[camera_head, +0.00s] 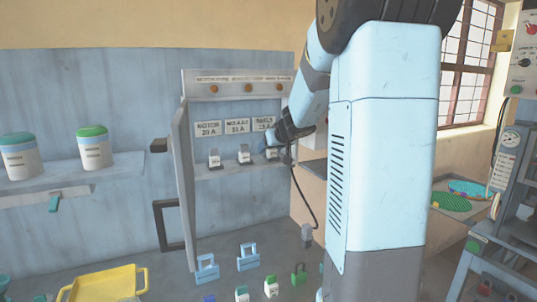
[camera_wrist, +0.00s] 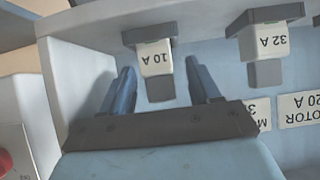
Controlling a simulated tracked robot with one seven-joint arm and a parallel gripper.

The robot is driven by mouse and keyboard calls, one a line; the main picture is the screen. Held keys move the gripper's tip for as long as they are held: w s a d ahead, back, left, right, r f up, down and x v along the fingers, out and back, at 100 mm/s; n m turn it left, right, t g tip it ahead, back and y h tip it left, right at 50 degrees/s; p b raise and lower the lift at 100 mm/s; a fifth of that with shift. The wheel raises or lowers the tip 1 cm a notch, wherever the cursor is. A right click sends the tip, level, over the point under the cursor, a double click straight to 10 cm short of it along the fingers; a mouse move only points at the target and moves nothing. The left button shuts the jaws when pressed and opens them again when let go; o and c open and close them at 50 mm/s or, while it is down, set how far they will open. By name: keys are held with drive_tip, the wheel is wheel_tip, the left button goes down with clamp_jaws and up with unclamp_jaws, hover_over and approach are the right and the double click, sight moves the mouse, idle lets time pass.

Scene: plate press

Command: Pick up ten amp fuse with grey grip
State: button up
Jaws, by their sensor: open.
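The ten amp fuse (camera_wrist: 156,57), a white body marked "10 A" with a grey grip (camera_wrist: 160,88), is in its dark holder, upside down in the wrist view. My gripper (camera_wrist: 159,68) is open, with one blue finger on each side of the grip. I cannot tell if either finger touches it. In the head view my gripper (camera_head: 284,138) is at the right end of the open fuse cabinet, partly covering the rightmost fuse (camera_head: 272,153). A "32 A" fuse (camera_wrist: 264,43) with a grey grip sits beside it.
The cabinet door (camera_head: 183,170) stands open on the left. Another fuse (camera_head: 214,159) sits at the row's left end. Blue padlock-like items (camera_head: 248,258), small jars (camera_head: 271,287) and a yellow tray (camera_head: 105,285) are on the bench below. A cable hangs near my gripper.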

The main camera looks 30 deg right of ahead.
drive_tip(key=shift+c, duration=0.4)
drive_tip(key=c, duration=1)
drive_tip(key=shift+o, duration=0.2)
